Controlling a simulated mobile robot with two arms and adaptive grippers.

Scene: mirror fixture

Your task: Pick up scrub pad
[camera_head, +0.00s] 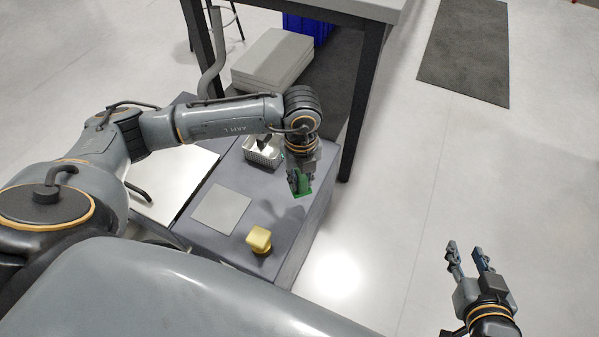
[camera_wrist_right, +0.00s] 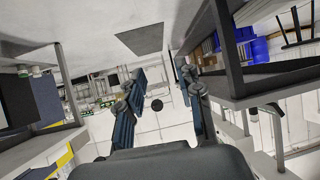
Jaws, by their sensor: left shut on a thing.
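A green scrub pad (camera_head: 303,189) is between the fingers of my left gripper (camera_head: 299,180) in the head view. The gripper is shut on it, and its fingers hide part of the pad. They are over the right part of the grey surface; I cannot tell whether the pad touches it. My right gripper (camera_head: 468,259) is open and empty over the floor at the lower right. In the right wrist view its two fingers (camera_wrist_right: 160,105) stand wide apart with nothing between them.
On the grey low table (camera_head: 225,238) are a yellow block-like object (camera_head: 259,239), a flat grey square plate (camera_head: 221,209) and a white basket (camera_head: 262,153) holding something dark, close to my left wrist. A dark-legged table (camera_head: 366,90) stands behind.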

